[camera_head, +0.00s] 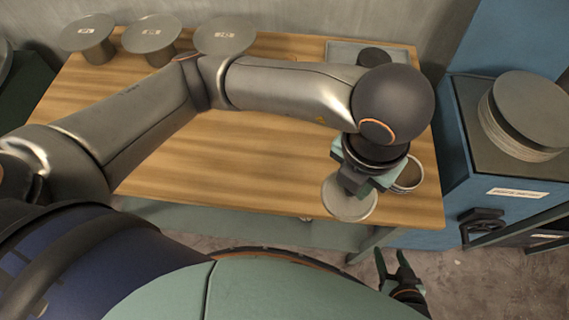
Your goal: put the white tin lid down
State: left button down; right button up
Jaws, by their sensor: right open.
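The white tin lid (350,205) is a pale round disc close to the table's front edge at the right. My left gripper (352,187) points down over it, its arm reaching across the table from the left. The fingers are dark and partly covered by the gripper body, so I cannot tell whether they are shut on the lid or whether the lid rests on the wood. A round open tin (410,177) stands just right of the gripper, partly hidden. My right gripper (393,270) is open and empty, low in front of the table.
The wooden table (250,165) is mostly clear in the middle, under my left arm. Several round grey discs on stands (148,34) line its back left edge. A grey tray (343,51) with a dark round thing is at the back right. Stacked plates (528,115) stand on a blue cabinet (500,215).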

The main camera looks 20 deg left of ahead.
pick_arm(q)
jog(key=shift+a, duration=0.2)
jog(key=w+a+f, duration=0.2)
jog(key=a+f, duration=0.1)
jog(key=w+a+f, duration=0.2)
jog(key=a+f, duration=0.1)
jog(key=a, duration=0.1)
jog(key=w+a+f, duration=0.2)
jog(key=a+f, duration=0.1)
jog(key=a, duration=0.1)
jog(key=shift+w+a+f+b, duration=0.1)
jog(key=shift+w+b, duration=0.25)
jog(key=shift+w, duration=0.05)
jog(key=f, duration=0.3)
jog(key=shift+w+a, duration=0.15)
jog(key=shift+a, duration=0.15)
jog(key=shift+f, duration=0.45)
pick_arm(e)
jog(key=shift+s+a+f, duration=0.15)
jog(key=shift+a, duration=0.15)
pick_arm(q)
jog(key=shift+f, duration=0.1)
pick_arm(e)
jog(key=shift+f, duration=0.1)
pick_arm(q)
jog(key=c, duration=1.1)
grip_release()
jog(key=shift+f, duration=0.1)
jog(key=o, duration=0.5)
jog(key=shift+c, duration=0.2)
